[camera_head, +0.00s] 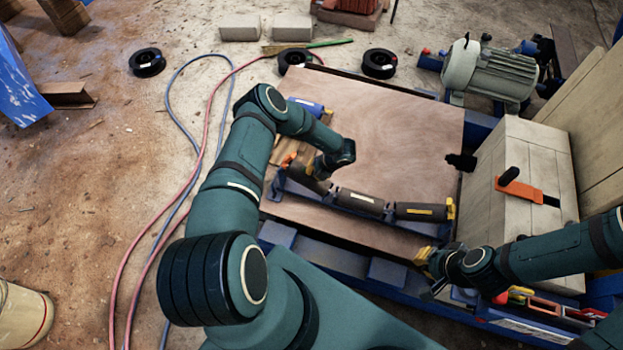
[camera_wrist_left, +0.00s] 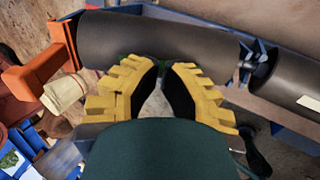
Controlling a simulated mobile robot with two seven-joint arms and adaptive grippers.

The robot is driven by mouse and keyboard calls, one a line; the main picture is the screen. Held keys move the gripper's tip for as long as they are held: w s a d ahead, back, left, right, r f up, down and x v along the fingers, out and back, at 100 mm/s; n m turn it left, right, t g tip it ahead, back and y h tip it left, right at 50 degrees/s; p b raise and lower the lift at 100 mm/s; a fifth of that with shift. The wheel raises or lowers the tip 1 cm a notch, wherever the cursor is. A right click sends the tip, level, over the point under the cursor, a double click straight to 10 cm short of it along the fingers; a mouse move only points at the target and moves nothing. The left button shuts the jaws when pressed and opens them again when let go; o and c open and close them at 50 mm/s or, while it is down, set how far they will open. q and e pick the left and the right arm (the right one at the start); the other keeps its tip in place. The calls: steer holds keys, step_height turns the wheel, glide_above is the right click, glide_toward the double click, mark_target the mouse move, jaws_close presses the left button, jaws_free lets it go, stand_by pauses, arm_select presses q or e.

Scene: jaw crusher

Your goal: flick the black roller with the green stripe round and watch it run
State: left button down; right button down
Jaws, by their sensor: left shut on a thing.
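The black roller with the green stripe (camera_wrist_left: 150,40) lies across the top of the left wrist view, with bits of green at its lower edge by my fingertips. In the head view this roller (camera_head: 307,180) is the left one in a row on a blue frame, partly hidden by my left gripper (camera_head: 322,172). The yellow-padded fingers of the left gripper (camera_wrist_left: 163,72) are shut at the roller's near edge. My right gripper (camera_head: 430,272) is low right of the board in the head view; its finger opening is unclear.
A pale wooden box (camera_head: 525,160) with an orange-based handle stands right, a grey motor (camera_head: 490,72) behind. Red and blue hoses (camera_head: 190,130) run along the left floor.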

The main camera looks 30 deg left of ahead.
arm_select(q)
steer(key=shift+a+f, duration=0.2)
steer(key=shift+f, duration=0.15)
stand_by(0.6)
steer(key=shift+s+a+f+b, duration=0.15)
steer(key=shift+f+b, duration=0.15)
steer(key=shift+b, duration=0.15)
steer(key=shift+d+r+p, duration=0.35)
steer(key=shift+r+p, duration=0.25)
steer(key=shift+r, duration=0.05)
steer(key=s+f+p, duration=0.1)
steer(key=s+p, duration=0.2)
steer(key=s, duration=0.3)
steer(key=shift+d+f, duration=0.25)
steer(key=shift+d, duration=0.05)
